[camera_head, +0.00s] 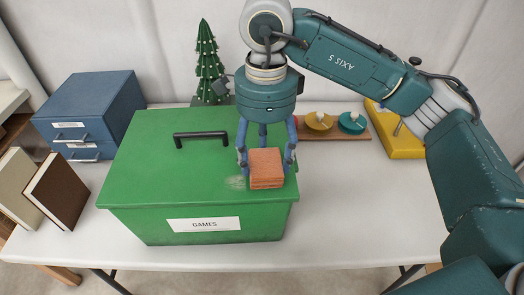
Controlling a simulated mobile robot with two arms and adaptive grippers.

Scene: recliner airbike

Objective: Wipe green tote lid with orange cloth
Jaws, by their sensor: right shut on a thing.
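The green tote (195,218) stands on the white table with a label reading GAMES on its front. Its green lid (150,172) has a black handle (202,138) near the middle. My right gripper (266,160) points down over the right front part of the lid. It is shut on the folded orange cloth (266,168), with fingers on both sides of it. The cloth is at the lid surface; I cannot tell whether it presses on it. A pale dusty smudge (236,183) shows on the lid just left of the cloth. My left gripper is not in view.
A blue drawer box (88,105) stands at the back left, with books (57,190) in front. A small green tree (207,62) is behind the tote. A wooden board (345,135) with coloured pieces and a yellow case (398,140) are behind right. The right table front is clear.

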